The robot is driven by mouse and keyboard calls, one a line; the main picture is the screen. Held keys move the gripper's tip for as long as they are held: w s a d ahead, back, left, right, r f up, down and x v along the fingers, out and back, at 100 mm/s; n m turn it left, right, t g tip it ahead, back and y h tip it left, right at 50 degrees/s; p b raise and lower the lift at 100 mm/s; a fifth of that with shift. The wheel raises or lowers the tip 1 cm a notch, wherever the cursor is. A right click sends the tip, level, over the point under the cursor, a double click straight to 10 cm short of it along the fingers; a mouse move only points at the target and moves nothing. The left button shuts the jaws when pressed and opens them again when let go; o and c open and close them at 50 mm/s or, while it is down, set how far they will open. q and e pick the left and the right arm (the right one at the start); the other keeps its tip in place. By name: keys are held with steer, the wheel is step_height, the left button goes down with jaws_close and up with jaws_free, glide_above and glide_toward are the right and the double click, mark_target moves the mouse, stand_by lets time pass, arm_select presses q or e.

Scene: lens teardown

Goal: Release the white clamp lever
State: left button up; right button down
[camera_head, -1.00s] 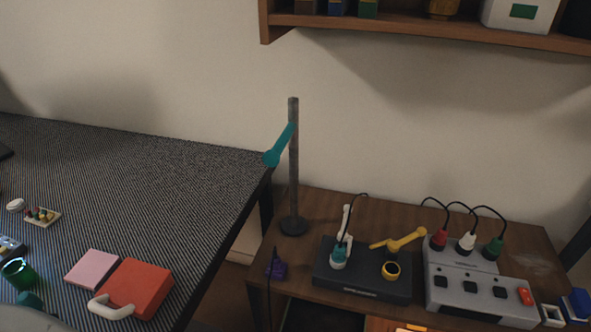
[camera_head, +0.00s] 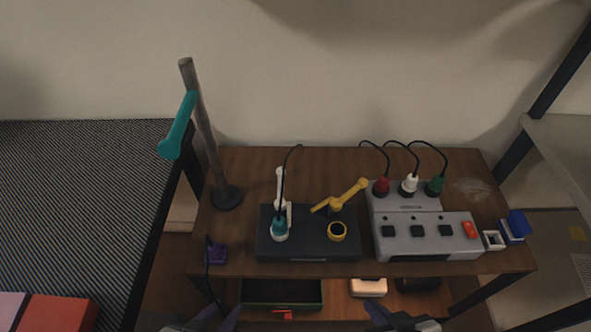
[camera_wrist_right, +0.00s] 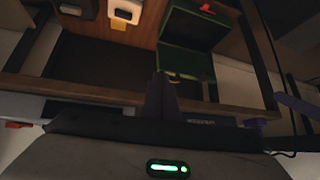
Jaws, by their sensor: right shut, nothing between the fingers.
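The white clamp lever (camera_head: 281,187) stands upright at the left of a black base box (camera_head: 310,248) on the wooden table. A teal plug with a black cable (camera_head: 280,228) sits in a white ring in front of it. A yellow lever (camera_head: 345,196) leans up to the right beside a yellow ring (camera_head: 337,231) on the same box. My left gripper (camera_head: 232,318) shows only in part at the bottom edge, and its opening is unclear. My right gripper (camera_head: 378,313) is also at the bottom edge, well in front of the box; in the right wrist view (camera_wrist_right: 161,88) its fingers are together and empty.
A grey switch box (camera_head: 425,238) with red, white and green plugs stands right of the base. A metal pole with a teal lever (camera_head: 178,125) rises at the left. A green tray (camera_head: 282,293) lies on the shelf below the tabletop. The front strip is clear.

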step_height(320, 180, up, 8)
steer(key=w+m+g+p, duration=0.1)
steer(key=w+p, duration=0.1)
steer(key=w, duration=0.1)
steer(key=w+a+r+m+y, duration=0.1)
steer(key=w, duration=0.2)
steer(key=w+a+r+m+y, duration=0.1)
steer(key=w+a+r, duration=0.1)
steer(key=w, duration=0.1)
steer(key=w+a+r+m+y+p, duration=0.1)
steer(key=w+a+r+m, duration=0.1)
steer(key=w, duration=0.1)
steer(key=shift+w+a+g+y, duration=0.25)
steer(key=shift+w+g+y, duration=0.05)
steer(key=shift+w+y, duration=0.1)
steer(key=w+a+r+m+y, duration=0.1)
steer(key=w+r+m+y, duration=0.1)
steer(key=w+r+m, duration=0.2)
steer(key=w+r, duration=0.3)
steer(key=shift+w+a+r+y+p, duration=0.2)
steer(key=shift+a+y+p, duration=0.1)
steer(key=shift+a+p, duration=0.1)
steer(key=a+r+x, duration=0.1)
steer(key=x, duration=1.2)
steer(key=shift+w+a+b, duration=0.15)
steer(key=shift+w+b, duration=0.2)
steer(key=shift+b, duration=0.1)
